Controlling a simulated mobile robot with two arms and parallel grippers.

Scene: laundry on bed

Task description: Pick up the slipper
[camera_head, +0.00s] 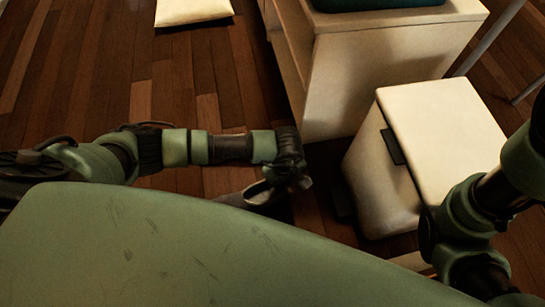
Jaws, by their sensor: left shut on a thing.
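My left gripper (287,178) is at the end of the green and black arm that comes in from the left, low over the wooden floor. It is shut on a grey slipper (260,193), which shows just below and left of the fingers. The slipper's lower part is hidden behind my green body. The fingertips are dark and small, so their exact hold is hard to make out. My right arm shows at the right edge, but I cannot make out its gripper.
A pale bin with a lid (445,120) stands right of my left gripper. A white cabinet (375,75) stands behind it, with a teal item (375,3) on top. A cream cushion (193,10) lies at the back. Wooden floor (110,80) is clear at the left.

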